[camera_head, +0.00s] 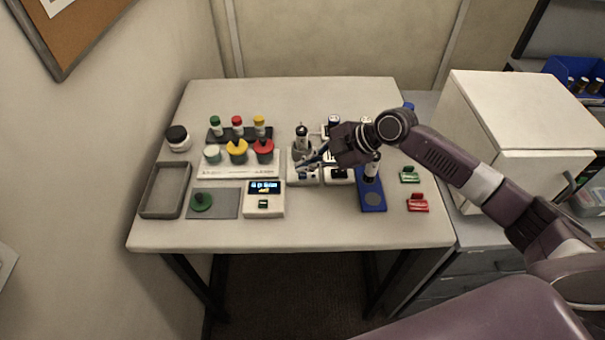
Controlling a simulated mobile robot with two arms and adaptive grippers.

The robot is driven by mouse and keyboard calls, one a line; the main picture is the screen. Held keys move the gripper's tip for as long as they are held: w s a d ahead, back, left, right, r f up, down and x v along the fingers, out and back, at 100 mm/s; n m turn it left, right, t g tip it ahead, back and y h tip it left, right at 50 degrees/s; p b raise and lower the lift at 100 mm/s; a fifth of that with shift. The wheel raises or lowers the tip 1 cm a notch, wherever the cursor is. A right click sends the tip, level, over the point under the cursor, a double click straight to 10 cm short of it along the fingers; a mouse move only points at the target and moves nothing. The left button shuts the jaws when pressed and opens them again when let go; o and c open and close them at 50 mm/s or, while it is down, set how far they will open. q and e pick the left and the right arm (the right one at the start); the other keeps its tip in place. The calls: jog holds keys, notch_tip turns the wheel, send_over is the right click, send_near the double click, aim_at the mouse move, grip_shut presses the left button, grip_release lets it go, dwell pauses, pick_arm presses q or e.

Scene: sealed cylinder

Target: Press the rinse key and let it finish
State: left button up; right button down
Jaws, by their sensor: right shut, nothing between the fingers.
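My right gripper (307,163) reaches in from the right over the table, with its fingers shut and empty. Its fingertips are just above a small white device (301,180) with small dark and blue marks on its front. I cannot tell whether the fingertips touch it, or which mark is the rinse key. A dark-topped cylinder (302,136) stands behind the fingertips. A second white device (340,178) is partly hidden by the gripper. My left gripper is not in view.
A grey tray (165,190), a grey mat (227,204) with a green disc, and a white rack (212,172) with coloured-top jars are left. A blue stand (372,200), a green clip (409,175) and a red clip (417,203) are right. The table's front strip is clear.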

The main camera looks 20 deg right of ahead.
dwell(0.7)
jog(key=shift+f+b, duration=0.4)
